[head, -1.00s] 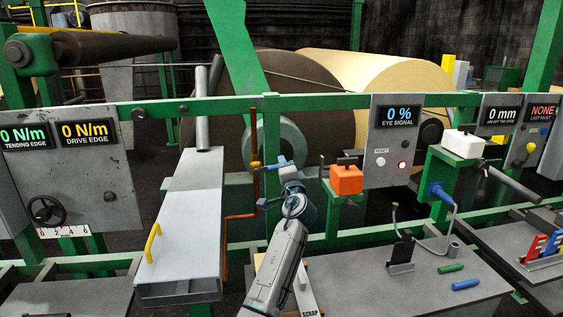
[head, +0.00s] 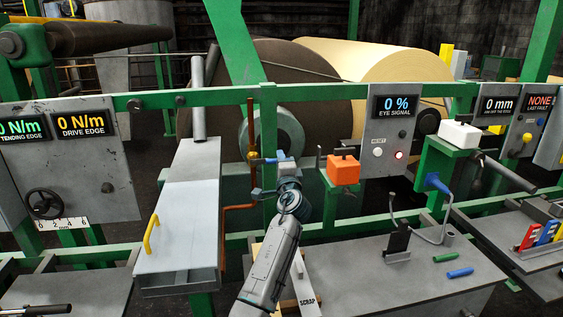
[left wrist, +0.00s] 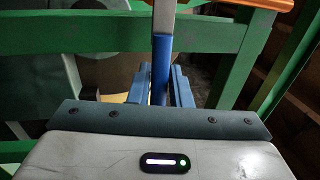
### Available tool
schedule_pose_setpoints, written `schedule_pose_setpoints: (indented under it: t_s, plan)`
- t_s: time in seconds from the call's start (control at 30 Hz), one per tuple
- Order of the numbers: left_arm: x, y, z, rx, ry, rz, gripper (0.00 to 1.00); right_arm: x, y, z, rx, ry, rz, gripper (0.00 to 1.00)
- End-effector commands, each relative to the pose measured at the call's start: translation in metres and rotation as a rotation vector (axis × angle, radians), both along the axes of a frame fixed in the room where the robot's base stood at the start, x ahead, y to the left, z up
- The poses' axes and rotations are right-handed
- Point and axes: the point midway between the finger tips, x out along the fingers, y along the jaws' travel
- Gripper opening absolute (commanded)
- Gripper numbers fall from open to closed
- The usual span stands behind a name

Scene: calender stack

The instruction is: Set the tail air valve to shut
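The tail air valve has a yellow body (head: 253,156) on a copper pipe (head: 250,120) fixed to the green frame. Its lever has a blue grip (left wrist: 161,70) and a grey shank above it. In the head view the lever points right from the valve body. My left gripper (head: 287,163) is at the lever's end. In the left wrist view its two blue fingers (left wrist: 162,88) sit close on either side of the blue grip and appear shut on it. The exact contact is hard to see. My right gripper is in neither view.
The green rail (head: 180,102) runs behind the valve. An orange block (head: 343,171) on a green bracket stands close to the right. A grey chute (head: 178,235) with a yellow handle is on the left. A grey bench (head: 400,270) with small tools lies at lower right.

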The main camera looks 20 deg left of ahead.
Motion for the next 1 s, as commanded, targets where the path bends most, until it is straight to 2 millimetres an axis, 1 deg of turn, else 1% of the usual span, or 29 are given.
schedule_pose_setpoints:
  t_s: [0.03, 0.07, 0.33, 0.47, 0.57, 0.8, 0.9, 1.0]
  plan:
    - [0.000, 0.001, 0.001, 0.001, -0.002, 0.001, 0.29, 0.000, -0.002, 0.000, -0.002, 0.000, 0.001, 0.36]
    - [0.000, 0.001, 0.001, 0.000, -0.001, 0.001, 0.35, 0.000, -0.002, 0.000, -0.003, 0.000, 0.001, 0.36]
    - [0.000, 0.000, 0.000, -0.002, 0.000, 0.000, 0.35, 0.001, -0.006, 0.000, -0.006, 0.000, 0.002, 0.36]
    - [-0.007, -0.005, -0.004, -0.004, -0.002, -0.002, 0.35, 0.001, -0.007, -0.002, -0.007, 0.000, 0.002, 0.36]
    - [-0.019, -0.013, -0.008, -0.006, -0.001, -0.003, 0.35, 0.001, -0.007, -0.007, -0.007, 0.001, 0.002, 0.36]
    - [-0.059, -0.040, -0.019, -0.007, -0.001, -0.001, 0.35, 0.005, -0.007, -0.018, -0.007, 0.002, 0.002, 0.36]
    - [-0.073, -0.048, -0.021, -0.005, -0.001, -0.001, 0.35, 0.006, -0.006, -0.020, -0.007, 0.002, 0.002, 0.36]
    - [-0.082, -0.054, -0.022, -0.004, -0.001, -0.001, 0.35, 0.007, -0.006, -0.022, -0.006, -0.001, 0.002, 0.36]
